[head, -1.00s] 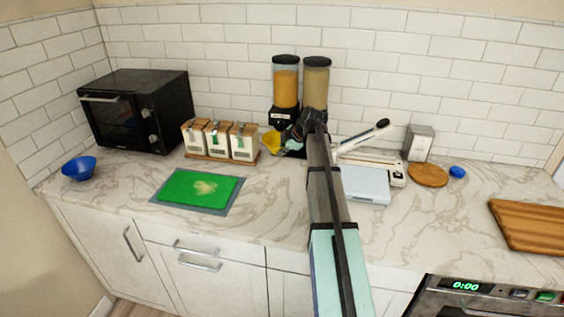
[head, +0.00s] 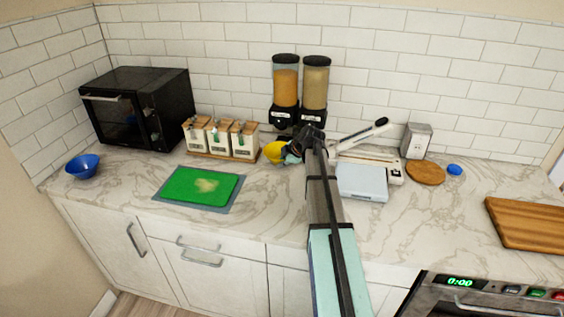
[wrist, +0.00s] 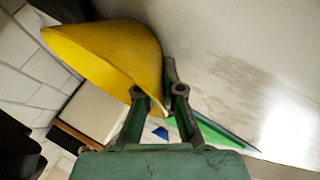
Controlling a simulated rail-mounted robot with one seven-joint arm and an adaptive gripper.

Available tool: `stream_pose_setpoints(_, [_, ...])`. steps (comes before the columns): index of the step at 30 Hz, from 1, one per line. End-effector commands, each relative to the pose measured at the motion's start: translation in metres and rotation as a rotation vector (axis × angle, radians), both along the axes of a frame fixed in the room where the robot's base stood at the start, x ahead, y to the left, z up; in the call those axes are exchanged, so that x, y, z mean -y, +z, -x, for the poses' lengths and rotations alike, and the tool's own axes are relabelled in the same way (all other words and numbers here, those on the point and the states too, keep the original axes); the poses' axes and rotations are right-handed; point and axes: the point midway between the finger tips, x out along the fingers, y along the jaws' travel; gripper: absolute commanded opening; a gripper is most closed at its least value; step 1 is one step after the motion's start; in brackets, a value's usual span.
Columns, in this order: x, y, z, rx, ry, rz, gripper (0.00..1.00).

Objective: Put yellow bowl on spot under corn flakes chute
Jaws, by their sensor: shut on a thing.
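The yellow bowl (head: 275,152) is at my gripper (head: 291,158), in front of the left dispenser. In the wrist view the yellow bowl (wrist: 115,58) has its wall between the fingers of my gripper (wrist: 165,95), which is shut on it. The bowl looks tilted in the wrist view. The corn flakes dispenser (head: 286,82) is the left one of two, with orange flakes in its clear body and a black base. The spot under its chute is mostly hidden behind the bowl and my gripper. I cannot tell whether the bowl touches the counter.
A second dispenser (head: 315,84) with paler contents stands to the right. White canisters (head: 221,138) on a wooden tray stand just left of the bowl. A white lever device (head: 367,155) and a pale blue box (head: 362,182) are to the right.

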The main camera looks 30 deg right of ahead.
Motion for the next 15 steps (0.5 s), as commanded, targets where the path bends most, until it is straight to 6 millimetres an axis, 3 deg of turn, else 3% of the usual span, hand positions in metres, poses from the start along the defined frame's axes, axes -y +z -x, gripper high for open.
stream_pose_setpoints(6, [0.0,-0.0041,-0.0001,0.001,0.0,0.0,0.0])
stream_pose_setpoints(9, [0.0,-0.0029,0.0002,0.0,0.0,0.0,0.31])
stream_pose_setpoints(15, [-0.0001,-0.0031,0.0003,-0.001,0.0,0.0,0.31])
